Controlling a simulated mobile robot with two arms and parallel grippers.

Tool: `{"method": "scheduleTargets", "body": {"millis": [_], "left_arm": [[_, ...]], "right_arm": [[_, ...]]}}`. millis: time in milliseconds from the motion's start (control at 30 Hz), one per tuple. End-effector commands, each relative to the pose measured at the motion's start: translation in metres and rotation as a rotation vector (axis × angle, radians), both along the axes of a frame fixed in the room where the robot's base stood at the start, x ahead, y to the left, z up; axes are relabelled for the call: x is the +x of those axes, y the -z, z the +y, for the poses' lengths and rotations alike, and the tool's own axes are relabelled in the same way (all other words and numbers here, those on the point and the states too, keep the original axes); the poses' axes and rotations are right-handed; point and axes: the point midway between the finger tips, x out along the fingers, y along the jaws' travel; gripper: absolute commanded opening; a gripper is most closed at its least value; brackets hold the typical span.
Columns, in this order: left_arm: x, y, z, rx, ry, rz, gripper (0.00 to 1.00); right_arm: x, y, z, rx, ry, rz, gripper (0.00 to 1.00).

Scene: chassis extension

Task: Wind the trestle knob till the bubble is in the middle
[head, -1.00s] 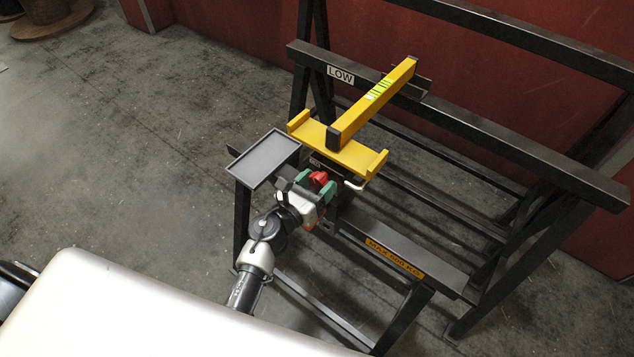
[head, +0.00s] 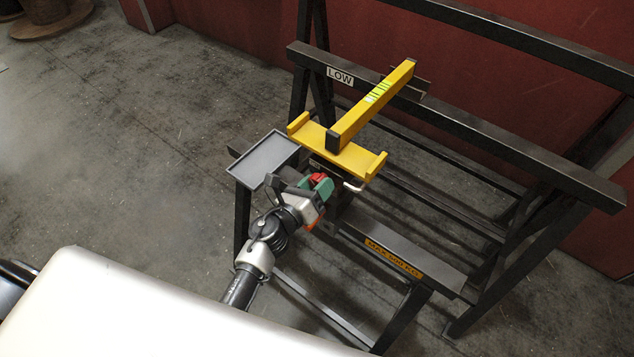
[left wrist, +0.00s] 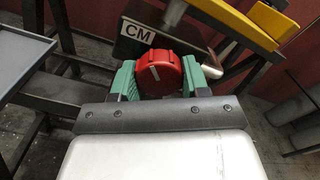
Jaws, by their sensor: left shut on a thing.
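The red trestle knob (left wrist: 160,75) has a white mark on its face and sits under a "CM" label. My left gripper (head: 318,187) is shut on it, with a green finger on either side in the left wrist view (left wrist: 159,80). The yellow spirit level (head: 374,104) lies from the yellow bracket (head: 345,153) to the dark rail behind. Its green vial (head: 377,92) shows on top; the bubble is too small to place. The trestle (head: 405,250) is dark metal. My right gripper is not in view.
A grey tray (head: 263,158) is fixed left of the bracket. A dark rack with a "LOW" label (head: 340,75) stands behind, before a red wall. A bent rod end (head: 354,187) sticks out right of the knob.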

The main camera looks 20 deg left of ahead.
Motion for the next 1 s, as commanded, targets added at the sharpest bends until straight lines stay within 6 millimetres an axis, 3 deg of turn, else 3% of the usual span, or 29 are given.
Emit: {"method": "scheduleTargets", "body": {"millis": [1000], "left_arm": [[-0.001, -0.004, -0.002, -0.908, -0.002, 0.332, 0.22]], "right_arm": [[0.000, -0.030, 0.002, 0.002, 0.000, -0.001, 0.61]]}}
